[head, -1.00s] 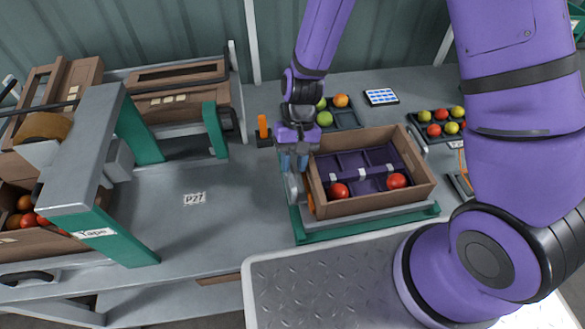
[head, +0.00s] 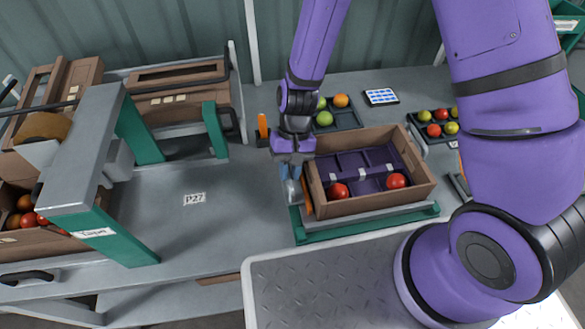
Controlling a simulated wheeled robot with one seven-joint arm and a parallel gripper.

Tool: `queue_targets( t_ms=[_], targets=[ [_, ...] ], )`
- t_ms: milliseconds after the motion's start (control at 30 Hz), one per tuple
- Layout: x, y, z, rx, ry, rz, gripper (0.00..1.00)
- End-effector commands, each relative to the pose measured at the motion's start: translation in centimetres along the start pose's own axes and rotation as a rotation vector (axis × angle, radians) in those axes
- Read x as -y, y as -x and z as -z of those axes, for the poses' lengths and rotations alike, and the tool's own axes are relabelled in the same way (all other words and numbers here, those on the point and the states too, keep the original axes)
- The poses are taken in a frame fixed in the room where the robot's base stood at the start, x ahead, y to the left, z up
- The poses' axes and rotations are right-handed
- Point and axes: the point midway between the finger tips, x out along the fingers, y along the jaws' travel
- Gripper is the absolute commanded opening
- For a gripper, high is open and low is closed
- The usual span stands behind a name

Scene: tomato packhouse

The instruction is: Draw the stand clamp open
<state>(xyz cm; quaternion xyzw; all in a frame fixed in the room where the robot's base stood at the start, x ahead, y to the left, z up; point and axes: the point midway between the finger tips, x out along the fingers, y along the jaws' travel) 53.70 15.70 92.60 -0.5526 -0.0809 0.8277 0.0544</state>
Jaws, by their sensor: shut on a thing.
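The stand (head: 372,228) is a green base with a grey top, and a brown crate (head: 372,203) sits on it. The stand clamp (head: 293,191) is a grey part with an orange strip at the crate's left side. My gripper (head: 290,178) points down at the stand's left end, its fingers shut on the clamp. The fingers hide part of the clamp, and I cannot tell exactly how far it stands from the crate wall. The crate holds a purple divider insert and two red tomatoes (head: 338,191).
A tape frame (head: 92,180) with green legs stands at the left, beside a crate of tomatoes. Trays of tomatoes (head: 438,123) stand at the back right. The bench around the P27 label (head: 195,199) is clear.

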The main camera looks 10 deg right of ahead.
Motion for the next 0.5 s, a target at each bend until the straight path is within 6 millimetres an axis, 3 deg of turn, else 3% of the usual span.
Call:
queue_targets(
  t_ms=[200,467,500],
  targets=[
    [3.2,-0.5,0.3,-0.003,0.004,0.001,0.0],
    [3.6,-0.6,0.3,-0.003,0.003,0.003,0.0],
    [3.7,-0.6,0.3,-0.003,0.003,0.003,0.21]
  ],
)
